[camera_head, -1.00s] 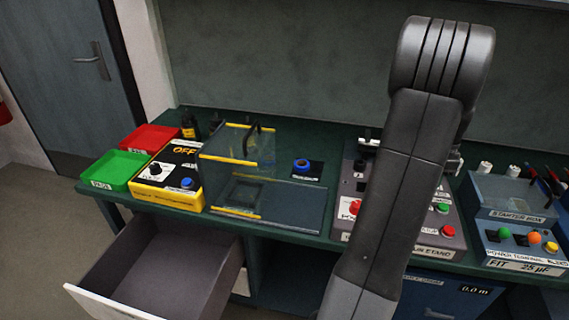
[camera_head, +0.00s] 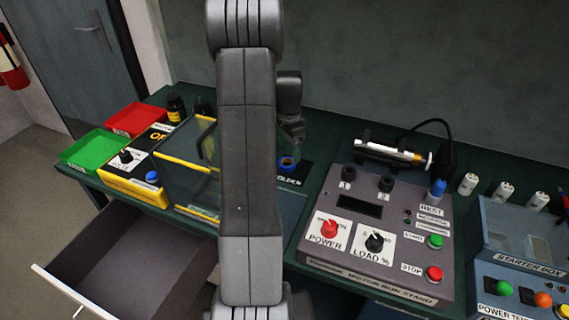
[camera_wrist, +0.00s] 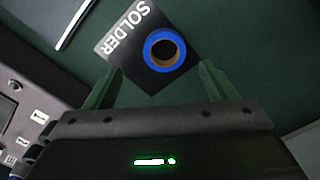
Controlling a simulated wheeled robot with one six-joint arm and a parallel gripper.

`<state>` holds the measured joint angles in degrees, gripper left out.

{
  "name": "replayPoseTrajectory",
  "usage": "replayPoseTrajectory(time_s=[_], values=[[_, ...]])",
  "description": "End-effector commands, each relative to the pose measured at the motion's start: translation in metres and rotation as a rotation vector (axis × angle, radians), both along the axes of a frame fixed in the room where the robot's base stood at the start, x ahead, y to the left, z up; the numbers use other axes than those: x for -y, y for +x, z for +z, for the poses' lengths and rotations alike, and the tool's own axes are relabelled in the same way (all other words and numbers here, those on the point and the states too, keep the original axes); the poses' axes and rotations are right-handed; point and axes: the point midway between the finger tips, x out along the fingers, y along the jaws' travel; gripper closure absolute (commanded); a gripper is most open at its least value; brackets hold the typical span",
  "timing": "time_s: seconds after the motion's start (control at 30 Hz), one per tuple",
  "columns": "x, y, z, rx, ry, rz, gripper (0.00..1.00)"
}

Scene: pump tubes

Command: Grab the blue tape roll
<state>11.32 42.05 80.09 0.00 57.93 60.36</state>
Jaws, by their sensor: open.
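The blue tape roll (camera_wrist: 165,50) lies flat on a black mat marked SOLDER (camera_wrist: 133,47) on the green bench. In the wrist view my gripper (camera_wrist: 158,80) is open, its two green-tinted fingers apart on either side below the roll, and nothing is between them. The roll appears ahead of the fingertips, roughly centred between them; I cannot tell the height gap. In the head view the roll (camera_head: 288,163) shows only in part, just right of my arm. The gripper's fingertips are not clear there.
A clear box with yellow edges (camera_head: 182,163) stands left of my arm. The grey motor run stand (camera_head: 320,262) stands to the right. Red (camera_head: 136,119) and green (camera_head: 95,153) trays sit at the left end. An open drawer (camera_head: 130,255) juts out below the bench.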

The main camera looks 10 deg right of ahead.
Motion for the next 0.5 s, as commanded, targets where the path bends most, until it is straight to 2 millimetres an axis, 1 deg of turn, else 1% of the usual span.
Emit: replayPoseTrajectory(time_s=[0.17,0.4,0.5], values=[[-0.001,0.001,-0.011,-0.001,0.001,0.0,0.21],[-0.003,0.007,-0.043,-0.003,0.001,0.0,0.21],[-0.003,0.007,-0.054,-0.001,0.001,0.0,0.21]])
